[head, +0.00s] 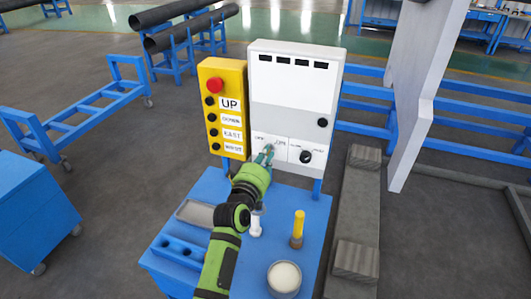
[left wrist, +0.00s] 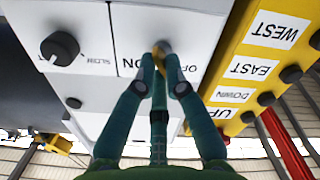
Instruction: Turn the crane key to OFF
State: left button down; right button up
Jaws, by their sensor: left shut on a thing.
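The white control box (head: 294,95) stands upright at the back of the blue table. The crane key (head: 269,148) is on its lower left panel, between a label on the left that appears to read OFF and one on the right that appears to read ON. My left gripper (head: 265,157) is shut on the key; the fingertips cover most of it. Which label the key points to, I cannot tell. My right gripper is not in view.
A black knob (head: 306,157) is just right of the key panel. A yellow button box (head: 224,105) with a red button stands left. On the blue table (head: 172,262) are a grey tray (head: 195,213), a white bottle (head: 255,225), a yellow-handled tool (head: 298,226) and a round tin (head: 284,279).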

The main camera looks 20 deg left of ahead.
pick_arm(q)
jog(key=shift+r+n+p, duration=0.1)
jog(key=shift+n+p, duration=0.2)
jog(key=shift+n, duration=0.7)
jog(key=c, duration=1.3)
grip_release()
jog(key=s, duration=1.2)
jog(key=shift+a, duration=0.25)
